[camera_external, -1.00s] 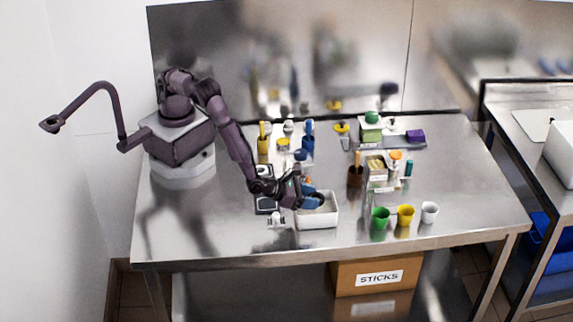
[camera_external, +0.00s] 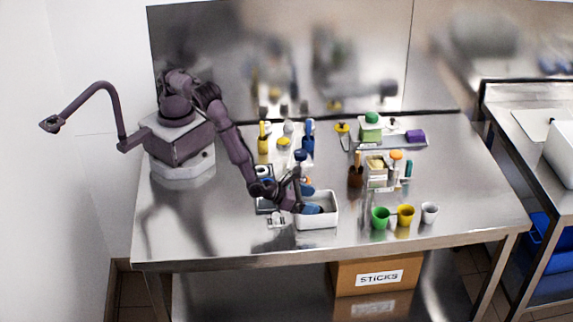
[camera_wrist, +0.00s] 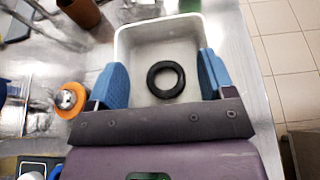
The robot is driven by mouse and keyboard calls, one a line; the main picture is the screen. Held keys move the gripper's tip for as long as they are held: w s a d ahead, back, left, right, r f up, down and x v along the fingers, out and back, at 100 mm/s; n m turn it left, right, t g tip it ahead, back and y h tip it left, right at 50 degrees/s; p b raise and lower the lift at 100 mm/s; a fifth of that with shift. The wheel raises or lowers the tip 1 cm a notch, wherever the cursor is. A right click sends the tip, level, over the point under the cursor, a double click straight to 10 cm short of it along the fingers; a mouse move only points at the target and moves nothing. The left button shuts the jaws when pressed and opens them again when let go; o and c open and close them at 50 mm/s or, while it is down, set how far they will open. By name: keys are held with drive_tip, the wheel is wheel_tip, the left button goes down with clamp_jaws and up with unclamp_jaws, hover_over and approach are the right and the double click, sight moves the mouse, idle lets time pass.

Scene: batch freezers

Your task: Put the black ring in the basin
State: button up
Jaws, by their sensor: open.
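The black ring (camera_wrist: 166,80) lies flat on the floor of the white basin (camera_wrist: 190,22), near its middle, in the wrist view. The basin (camera_external: 318,225) stands near the front edge of the steel table in the external view, where I cannot make out the ring. My gripper (camera_wrist: 162,85) is open, its two blue fingers on either side of the ring and apart from it. In the external view my gripper (camera_external: 315,206) reaches down over the basin's left part.
Green (camera_external: 380,218), yellow (camera_external: 405,216) and white (camera_external: 429,213) cups stand right of the basin. An orange-rimmed item (camera_wrist: 70,98) is left of my gripper. A brown holder (camera_external: 355,177) and a caddy (camera_external: 378,182) stand behind. The table's front right is clear.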

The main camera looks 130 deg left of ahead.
drive_tip(key=shift+r, duration=0.5)
drive_tip(key=v, duration=1.2)
drive_tip(key=s+a+r+n+g+h, duration=0.1)
drive_tip(key=s+a+r+n+g, duration=0.3)
drive_tip(key=r+n, duration=0.4)
drive_tip(key=s+a+r+n+g+h, duration=0.1)
drive_tip(key=s+a+r+n+g, duration=0.25)
drive_tip(key=s+r+n, duration=0.4)
drive_tip(key=s+d+r+n+t+h, duration=0.3)
drive_tip(key=s+r+n+h, duration=0.4)
drive_tip(key=s+r+n, duration=0.2)
drive_tip(key=s+n, duration=0.2)
drive_tip(key=s, duration=0.2)
drive_tip(key=shift+s+h, duration=0.2)
drive_tip(key=shift+h, duration=0.1)
